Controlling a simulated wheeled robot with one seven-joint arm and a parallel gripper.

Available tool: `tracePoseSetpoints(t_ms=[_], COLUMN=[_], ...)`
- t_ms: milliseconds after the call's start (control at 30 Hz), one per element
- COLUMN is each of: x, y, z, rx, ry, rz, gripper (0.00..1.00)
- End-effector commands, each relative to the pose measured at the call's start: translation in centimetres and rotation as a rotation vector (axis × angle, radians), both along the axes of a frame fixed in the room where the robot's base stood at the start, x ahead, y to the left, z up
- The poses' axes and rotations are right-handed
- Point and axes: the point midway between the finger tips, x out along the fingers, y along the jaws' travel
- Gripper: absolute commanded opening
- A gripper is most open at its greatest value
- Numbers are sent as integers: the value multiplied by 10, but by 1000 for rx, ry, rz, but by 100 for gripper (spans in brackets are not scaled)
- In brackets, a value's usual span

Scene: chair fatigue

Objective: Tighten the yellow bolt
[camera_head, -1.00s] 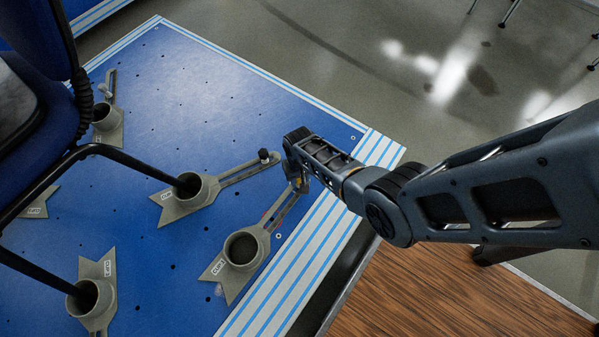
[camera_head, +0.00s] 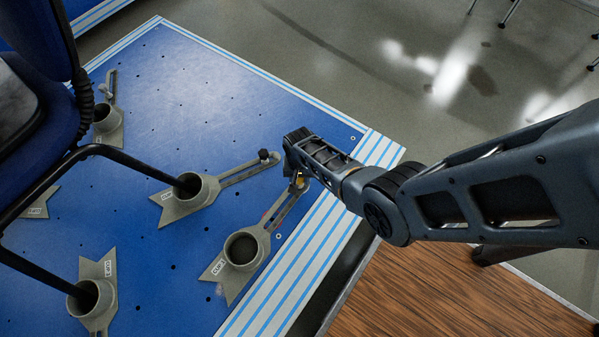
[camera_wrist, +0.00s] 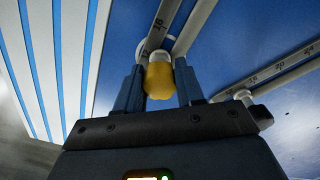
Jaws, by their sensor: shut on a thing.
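The yellow bolt (camera_wrist: 159,80) sits between the two fingers of my gripper (camera_wrist: 158,88) in the wrist view, and the fingers are shut on it. Its pale collar rests at the slotted arm (camera_wrist: 165,22) of a grey clamp. In the head view, my gripper (camera_head: 299,180) reaches down at the end of that clamp's arm, near the blue plate's right edge. Only a small bit of yellow (camera_head: 300,183) shows there, the rest hidden by my wrist. The clamp's round cup (camera_head: 243,249) is empty.
A second clamp (camera_head: 190,195) with a dark-knobbed bolt (camera_head: 264,155) lies close on the left and holds a chair leg (camera_head: 135,163). More clamps and the blue chair (camera_head: 40,90) stand further left on the drilled blue plate (camera_head: 205,90).

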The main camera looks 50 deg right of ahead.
Motion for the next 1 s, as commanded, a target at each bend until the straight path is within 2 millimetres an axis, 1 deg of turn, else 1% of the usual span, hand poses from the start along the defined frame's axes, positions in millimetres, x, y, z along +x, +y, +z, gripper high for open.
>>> tracePoseSetpoints(t_ms=[67, 133, 300, 400, 667, 700, 933, 1000], x=[0, 0, 0, 0, 0, 0, 0, 0], y=[0, 0, 0, 0, 0, 0, 0, 0], z=[0, 0, 0, 0, 0, 0, 0, 0], rx=[1, 1, 0, 0, 0, 0, 0, 0], ry=[-1, -1, 0, -1, -1, -1, -1, -1], rz=[-12, -61, -251, -325, -350, -350, -348, -347], gripper=[6, 6, 6, 7, 6, 39, 61, 62])
